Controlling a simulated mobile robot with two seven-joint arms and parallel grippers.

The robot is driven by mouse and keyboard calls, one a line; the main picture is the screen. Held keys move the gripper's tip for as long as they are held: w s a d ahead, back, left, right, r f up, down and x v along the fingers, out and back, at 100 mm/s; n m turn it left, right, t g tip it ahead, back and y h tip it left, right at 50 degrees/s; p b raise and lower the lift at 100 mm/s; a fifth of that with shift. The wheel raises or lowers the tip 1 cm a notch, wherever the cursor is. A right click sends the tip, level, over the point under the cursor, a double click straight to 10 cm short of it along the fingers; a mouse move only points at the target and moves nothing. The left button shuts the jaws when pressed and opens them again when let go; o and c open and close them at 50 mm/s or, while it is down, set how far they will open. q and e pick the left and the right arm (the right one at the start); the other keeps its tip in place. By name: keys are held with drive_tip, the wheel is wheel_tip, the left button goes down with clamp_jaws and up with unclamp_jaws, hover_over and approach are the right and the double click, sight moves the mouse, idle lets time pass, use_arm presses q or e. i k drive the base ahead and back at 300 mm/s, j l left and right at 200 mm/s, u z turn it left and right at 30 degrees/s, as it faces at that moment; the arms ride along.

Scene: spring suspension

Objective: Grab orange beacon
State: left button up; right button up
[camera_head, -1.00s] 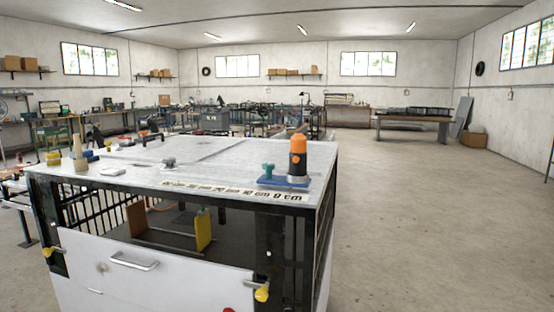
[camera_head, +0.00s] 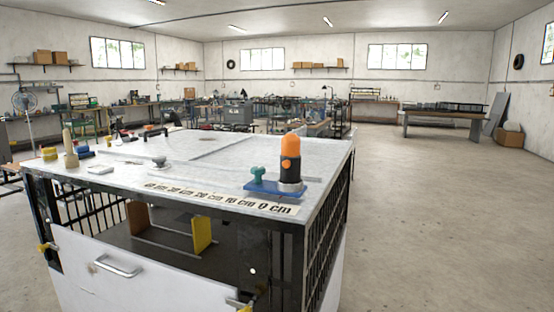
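The orange beacon (camera_head: 291,162) is a black cylinder with an orange top and an orange button on its side. It stands upright on a silver base at the right end of a blue plate (camera_head: 262,190). A teal knob (camera_head: 257,175) stands on the plate to its left. The plate lies near the front right corner of the white-topped bench (camera_head: 130,182), by the printed centimetre scale (camera_head: 220,197). Neither of my grippers shows in the head view.
A wooden peg-like object (camera_head: 70,150), a yellow item (camera_head: 49,154) and a grey knob (camera_head: 159,162) are on the bench top. A white panel with a handle (camera_head: 118,266) closes part of its front. Open floor (camera_head: 440,210) lies to the right. A far table (camera_head: 440,118) stands behind.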

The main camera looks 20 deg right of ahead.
sight(290, 143)
drive_tip(key=i+l+u, duration=0.25)
drive_tip(key=l, duration=0.85)
drive_tip(key=l+u, duration=0.2)
drive_tip(key=l, duration=0.9)
